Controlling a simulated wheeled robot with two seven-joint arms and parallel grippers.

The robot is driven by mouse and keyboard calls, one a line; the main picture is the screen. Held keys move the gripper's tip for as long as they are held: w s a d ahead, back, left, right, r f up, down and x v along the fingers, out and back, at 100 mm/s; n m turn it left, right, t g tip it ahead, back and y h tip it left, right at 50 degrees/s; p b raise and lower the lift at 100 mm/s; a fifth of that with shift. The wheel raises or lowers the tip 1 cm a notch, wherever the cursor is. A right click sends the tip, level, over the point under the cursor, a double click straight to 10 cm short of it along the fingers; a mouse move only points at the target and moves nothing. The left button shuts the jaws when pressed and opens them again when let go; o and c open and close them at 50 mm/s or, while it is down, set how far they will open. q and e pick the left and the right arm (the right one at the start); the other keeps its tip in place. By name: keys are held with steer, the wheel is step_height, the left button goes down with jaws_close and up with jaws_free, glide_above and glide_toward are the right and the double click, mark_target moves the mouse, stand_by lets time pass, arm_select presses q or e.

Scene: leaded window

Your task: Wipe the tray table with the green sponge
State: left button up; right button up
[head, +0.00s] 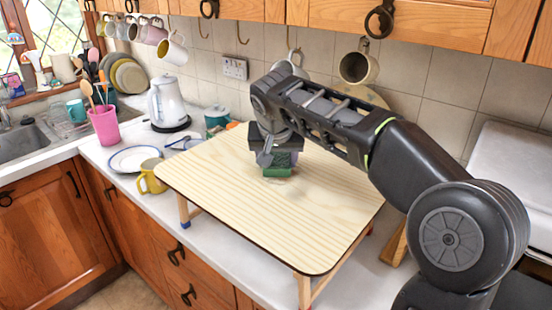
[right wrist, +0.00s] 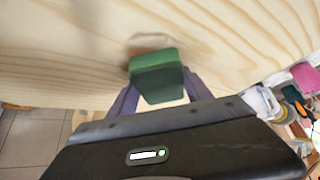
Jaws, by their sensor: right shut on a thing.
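The tray table (head: 225,205) has a pale wood-grain top and stands on short legs on the white counter. My right gripper (head: 275,160) is over the middle of the top, pointing down, and is shut on the green sponge (head: 277,171). In the right wrist view the sponge (right wrist: 156,74) sits between the two fingers, close to the wood surface; whether it touches cannot be told for sure. A faint brownish mark (right wrist: 150,42) shows on the wood beside the sponge. My left gripper is not in view.
A yellow mug (head: 152,176) and a white plate (head: 135,159) stand just left of the tray table. A white kettle (head: 168,103), a pink utensil cup (head: 104,125) and a teal container (head: 217,117) are behind. Mugs hang from hooks above, including one (head: 358,67) near my right arm.

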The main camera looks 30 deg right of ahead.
steer(key=shift+w+d+p, duration=0.25)
steer(key=shift+d+p, duration=0.05)
steer(key=shift+d, duration=0.6)
steer(key=shift+w+d+p, duration=0.25)
steer(key=shift+d+p, duration=0.05)
steer(key=shift+d, duration=0.55)
steer(key=shift+s+d+f+b, duration=0.1)
steer(key=shift+s+b, duration=0.3)
steer(key=shift+s+d+b, duration=0.15)
steer(key=shift+s+b, duration=0.15)
steer(key=shift+s, duration=0.35)
steer(key=shift+s+a+f+b, duration=0.15)
steer(key=shift+a+b, duration=0.15)
steer(key=shift+a, duration=0.3)
steer(key=shift+s+a+r+b, duration=0.1)
steer(key=shift+s+a+b, duration=0.1)
steer(key=shift+a, duration=0.4)
steer(key=shift+s+a+r+b, duration=0.1)
steer(key=shift+s+a+b, duration=0.05)
steer(key=shift+a, duration=0.4)
